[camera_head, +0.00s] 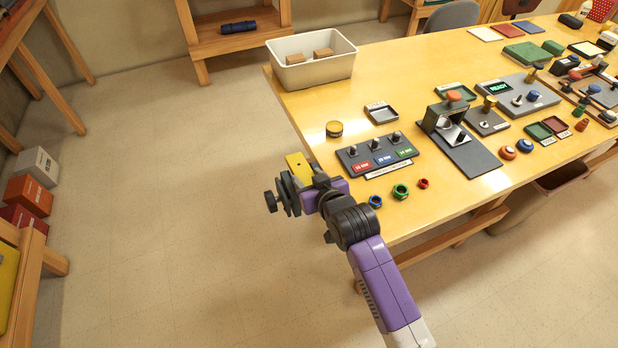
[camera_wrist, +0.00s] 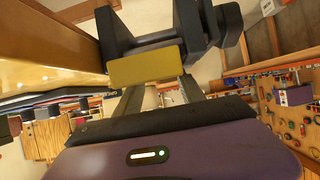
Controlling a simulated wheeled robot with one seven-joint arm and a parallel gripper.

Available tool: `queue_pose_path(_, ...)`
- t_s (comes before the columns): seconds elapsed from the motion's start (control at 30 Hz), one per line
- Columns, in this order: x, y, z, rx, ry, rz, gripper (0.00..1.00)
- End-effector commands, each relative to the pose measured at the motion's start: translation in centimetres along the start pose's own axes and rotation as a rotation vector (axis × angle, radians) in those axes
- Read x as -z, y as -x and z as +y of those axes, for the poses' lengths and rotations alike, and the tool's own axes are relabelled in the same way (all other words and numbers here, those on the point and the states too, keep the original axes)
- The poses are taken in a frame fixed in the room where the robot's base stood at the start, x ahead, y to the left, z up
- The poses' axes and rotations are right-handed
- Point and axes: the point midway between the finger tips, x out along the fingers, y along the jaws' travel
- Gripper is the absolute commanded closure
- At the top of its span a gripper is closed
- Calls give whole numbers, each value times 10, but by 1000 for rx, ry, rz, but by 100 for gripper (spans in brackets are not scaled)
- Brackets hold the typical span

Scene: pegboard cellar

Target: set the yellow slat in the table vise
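The yellow slat (camera_head: 298,166) stands out by the table's left front edge, at the dark vise (camera_head: 284,193). In the wrist view the slat (camera_wrist: 148,66) crosses in front of my fingertips and hides them. My gripper (camera_head: 322,184) appears shut on the slat, its two fingers running up to the slat's lower edge. The dark jaws of the vise (camera_wrist: 150,40) lie just beyond the slat. I cannot tell whether the slat is between the jaws or just beside them.
A grey switch panel (camera_head: 374,153) and several coloured nuts (camera_head: 401,191) lie on the yellow table (camera_head: 330,105) near my gripper. A round yellow-topped piece (camera_head: 334,129) sits near the left edge. A white bin (camera_head: 312,66) stands behind. Left of the table is open floor.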

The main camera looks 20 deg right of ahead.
Motion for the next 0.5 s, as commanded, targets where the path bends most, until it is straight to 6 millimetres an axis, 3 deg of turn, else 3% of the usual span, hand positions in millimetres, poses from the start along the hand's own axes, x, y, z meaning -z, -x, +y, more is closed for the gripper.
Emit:
queue_pose_path(0.03, -15, -3, 0, 0, -4, -28, 33)
queue_pose_path(0.27, -4, 3, 1, 0, -6, -28, 33)
queue_pose_path(0.5, -2, 43, 1, -1, -4, -22, 33)
